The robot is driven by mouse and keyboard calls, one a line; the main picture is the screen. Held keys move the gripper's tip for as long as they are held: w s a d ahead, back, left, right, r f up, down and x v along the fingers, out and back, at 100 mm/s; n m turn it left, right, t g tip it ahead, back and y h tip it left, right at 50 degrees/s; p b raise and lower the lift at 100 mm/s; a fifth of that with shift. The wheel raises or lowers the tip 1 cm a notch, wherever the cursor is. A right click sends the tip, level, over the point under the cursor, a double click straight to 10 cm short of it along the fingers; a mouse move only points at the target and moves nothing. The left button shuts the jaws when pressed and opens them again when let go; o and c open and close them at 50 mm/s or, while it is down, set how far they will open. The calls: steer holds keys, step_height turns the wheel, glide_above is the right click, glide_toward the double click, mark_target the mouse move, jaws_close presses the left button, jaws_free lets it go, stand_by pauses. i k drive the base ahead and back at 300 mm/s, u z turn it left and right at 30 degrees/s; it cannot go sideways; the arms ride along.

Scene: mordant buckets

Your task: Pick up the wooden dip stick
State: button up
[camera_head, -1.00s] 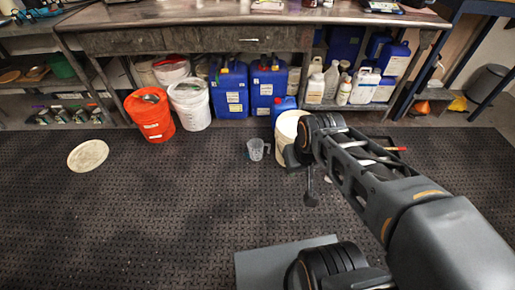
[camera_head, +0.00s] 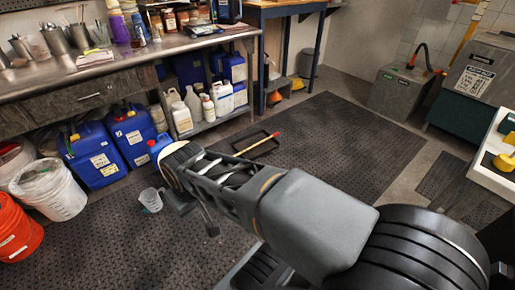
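A thin wooden stick (camera_head: 258,144) with a reddish right end lies slanted across a low black tray (camera_head: 240,139) on the floor mat, right of the buckets. It looks like the dip stick. My arm reaches from the lower right toward the left, and my gripper (camera_head: 209,222) hangs at its far end, left of and nearer than the stick and clearly apart from it. The finger opening is too small and dark to make out. I see nothing held in it.
An orange bucket (camera_head: 16,232), a white bucket (camera_head: 50,192) and blue canisters (camera_head: 92,154) stand by the workbench (camera_head: 95,92). The mat (camera_head: 335,135) right of the tray is clear.

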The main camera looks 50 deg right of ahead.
mark_target(276, 134)
steer(key=u, duration=0.3)
steer(key=k, duration=0.25)
steer(key=z, duration=1.6)
steer(key=i, duration=0.65)
steer(key=z, duration=0.5)
steer(key=i, duration=1.25)
steer(key=u, duration=0.5)
